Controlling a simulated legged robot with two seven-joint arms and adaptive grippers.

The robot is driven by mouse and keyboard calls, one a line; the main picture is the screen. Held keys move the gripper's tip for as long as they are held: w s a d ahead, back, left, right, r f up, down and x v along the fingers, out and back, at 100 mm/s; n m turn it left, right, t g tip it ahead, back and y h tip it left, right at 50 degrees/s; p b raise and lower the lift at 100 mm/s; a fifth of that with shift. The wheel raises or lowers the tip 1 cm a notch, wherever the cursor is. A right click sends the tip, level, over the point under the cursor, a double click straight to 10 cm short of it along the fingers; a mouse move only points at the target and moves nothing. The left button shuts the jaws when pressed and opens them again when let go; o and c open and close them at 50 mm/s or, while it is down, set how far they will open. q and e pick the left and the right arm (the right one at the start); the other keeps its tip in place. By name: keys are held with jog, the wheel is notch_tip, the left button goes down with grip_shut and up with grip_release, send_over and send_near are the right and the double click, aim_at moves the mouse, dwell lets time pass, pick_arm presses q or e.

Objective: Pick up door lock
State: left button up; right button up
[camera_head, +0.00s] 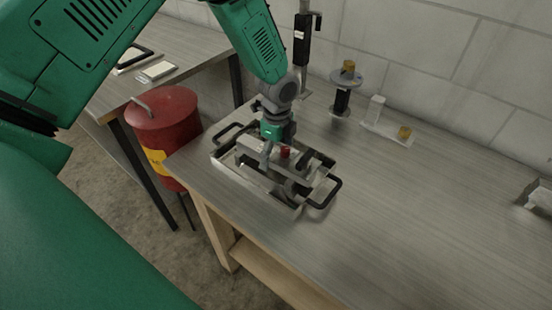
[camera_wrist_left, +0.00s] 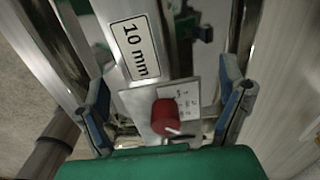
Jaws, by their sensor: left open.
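My left gripper (camera_head: 272,155) points down over a metal device with black handles (camera_head: 322,196) on the workbench. In the left wrist view its two blue-grey fingers (camera_wrist_left: 166,108) stand apart, open, on either side of a small metal plate (camera_wrist_left: 137,103). A red knob (camera_wrist_left: 165,117) sits on this plate beside small markings. I cannot tell for sure which piece is the door lock. The gripper hides part of the device. My right gripper is not in view.
A red can (camera_head: 164,118) stands left of the workbench (camera_head: 420,200). Behind the device are a round-topped stand (camera_head: 345,83) and a small plate with posts (camera_head: 388,130). A metal piece (camera_head: 540,196) lies at the far right. The bench's right middle is clear. A wall runs behind.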

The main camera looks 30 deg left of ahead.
pick_arm(q)
jog(key=shift+c, duration=0.4)
jog(key=shift+s+r, duration=0.1)
jog(key=c, duration=1.7)
jog(key=shift+r, duration=0.1)
